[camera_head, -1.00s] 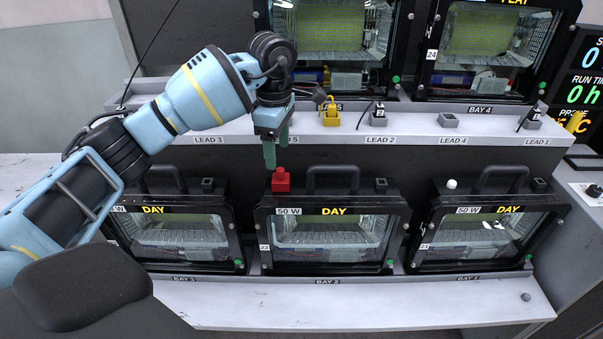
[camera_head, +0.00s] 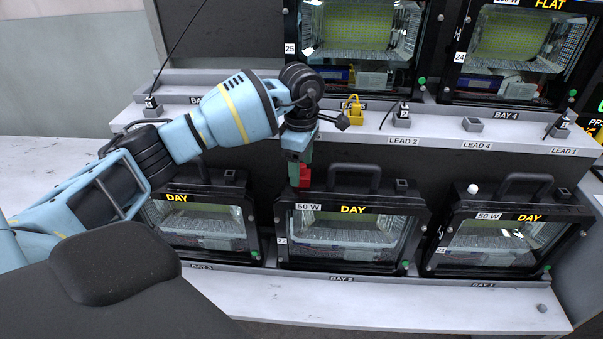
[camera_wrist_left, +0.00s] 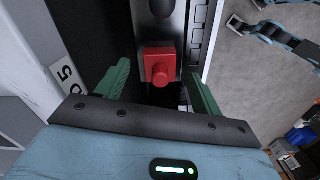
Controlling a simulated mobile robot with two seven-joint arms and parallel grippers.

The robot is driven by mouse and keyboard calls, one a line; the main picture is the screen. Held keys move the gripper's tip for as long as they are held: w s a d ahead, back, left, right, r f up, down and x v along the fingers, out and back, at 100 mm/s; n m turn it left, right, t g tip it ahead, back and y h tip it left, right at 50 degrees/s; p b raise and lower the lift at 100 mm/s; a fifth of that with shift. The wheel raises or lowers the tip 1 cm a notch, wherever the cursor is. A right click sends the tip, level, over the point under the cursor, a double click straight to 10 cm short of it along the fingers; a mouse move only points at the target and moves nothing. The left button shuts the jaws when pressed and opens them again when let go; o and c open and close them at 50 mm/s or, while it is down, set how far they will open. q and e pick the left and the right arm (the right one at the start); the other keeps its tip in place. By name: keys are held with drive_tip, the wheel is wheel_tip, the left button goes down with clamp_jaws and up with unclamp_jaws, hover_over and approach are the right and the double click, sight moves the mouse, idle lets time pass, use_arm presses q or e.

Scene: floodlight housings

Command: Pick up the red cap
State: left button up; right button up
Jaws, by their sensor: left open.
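The red cap (camera_head: 305,177) sits on the top left of the middle lower floodlight housing (camera_head: 350,207), left of that housing's black handle. My left gripper (camera_head: 298,172) points down at the cap, and its green fingers partly cover the cap's left side in the head view. In the left wrist view the red cap (camera_wrist_left: 159,66) lies between the two spread green fingers (camera_wrist_left: 157,85), with a gap on each side. The left gripper is open and holds nothing.
More housings stand left and right, one with a white knob (camera_head: 473,189). The white bench front (camera_head: 370,303) is mostly clear.

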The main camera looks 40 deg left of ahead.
use_arm(q)
drive_tip(key=shift+f, duration=0.6)
drive_tip(key=c, duration=1.2)
drive_tip(key=shift+r, duration=0.15)
drive_tip(key=shift+r, duration=0.5)
wheel_tip(320, 180, up, 3)
drive_tip(key=shift+f, duration=0.2)
drive_tip(key=s+d, duration=0.1)
drive_tip(key=s, duration=0.4)
drive_tip(key=s+d, duration=0.2)
drive_tip(key=s, duration=0.3)
drive_tip(key=s+d+r+b, duration=0.1)
drive_tip(key=s, duration=0.4)
drive_tip(key=shift+s+d, duration=0.2)
drive_tip(key=shift+d, duration=0.15)
